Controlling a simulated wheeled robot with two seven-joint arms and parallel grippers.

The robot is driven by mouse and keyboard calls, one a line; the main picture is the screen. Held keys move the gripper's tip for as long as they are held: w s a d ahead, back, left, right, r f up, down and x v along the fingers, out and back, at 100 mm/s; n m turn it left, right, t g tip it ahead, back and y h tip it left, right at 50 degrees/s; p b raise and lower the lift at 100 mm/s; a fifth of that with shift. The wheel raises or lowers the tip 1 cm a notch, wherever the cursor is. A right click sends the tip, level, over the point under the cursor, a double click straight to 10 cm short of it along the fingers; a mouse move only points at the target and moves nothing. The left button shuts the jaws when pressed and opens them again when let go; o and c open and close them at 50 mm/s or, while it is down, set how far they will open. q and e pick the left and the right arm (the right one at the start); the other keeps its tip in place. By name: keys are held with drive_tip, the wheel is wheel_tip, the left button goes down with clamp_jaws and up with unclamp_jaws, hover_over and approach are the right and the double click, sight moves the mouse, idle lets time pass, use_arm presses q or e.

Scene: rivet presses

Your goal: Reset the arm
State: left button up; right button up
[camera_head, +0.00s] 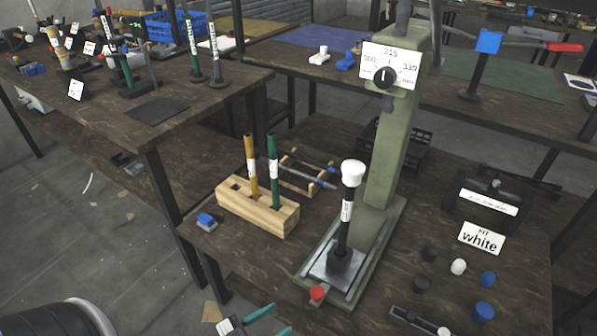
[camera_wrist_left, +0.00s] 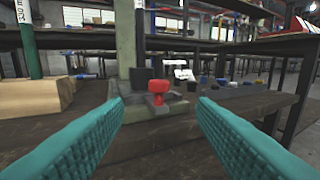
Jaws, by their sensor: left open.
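My left gripper (camera_head: 279,320) shows at the bottom of the head view, with two teal fingers spread apart and nothing between them. In the left wrist view its fingers (camera_wrist_left: 161,112) are wide open, with the press's red knob (camera_wrist_left: 159,86) showing in the gap, farther off. The green rivet press (camera_head: 388,150) stands on the bench beyond the gripper. A black post with a white top (camera_head: 353,172) stands upright on its base plate. The red knob (camera_head: 317,292) is at the front of the base. My right gripper is in neither view.
A wooden block (camera_head: 258,212) holding a yellow and a green rod stands left of the press. Several black, white and blue caps (camera_head: 484,311) lie at the right, near a "white" sign (camera_head: 481,238). Another bench (camera_head: 190,95) with tools stands at the back left.

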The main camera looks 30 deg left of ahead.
use_arm(q)
wheel_tip(320, 180, down, 13)
drive_tip(key=n+g+y, duration=0.3)
drive_tip(key=g+y, duration=0.4)
drive_tip(key=g, duration=0.3)
drive_tip(key=s+f+g+p, duration=0.2)
drive_tip(key=s+f+p, duration=0.1)
drive_tip(key=s+p, duration=0.6)
drive_tip(key=s+f+g+p, duration=0.3)
drive_tip(key=s+p, duration=0.6)
drive_tip(key=s, duration=0.6)
drive_tip(key=shift+a+f+m, duration=0.3)
drive_tip(key=shift+a+f, duration=0.1)
drive_tip(key=shift+f, duration=0.4)
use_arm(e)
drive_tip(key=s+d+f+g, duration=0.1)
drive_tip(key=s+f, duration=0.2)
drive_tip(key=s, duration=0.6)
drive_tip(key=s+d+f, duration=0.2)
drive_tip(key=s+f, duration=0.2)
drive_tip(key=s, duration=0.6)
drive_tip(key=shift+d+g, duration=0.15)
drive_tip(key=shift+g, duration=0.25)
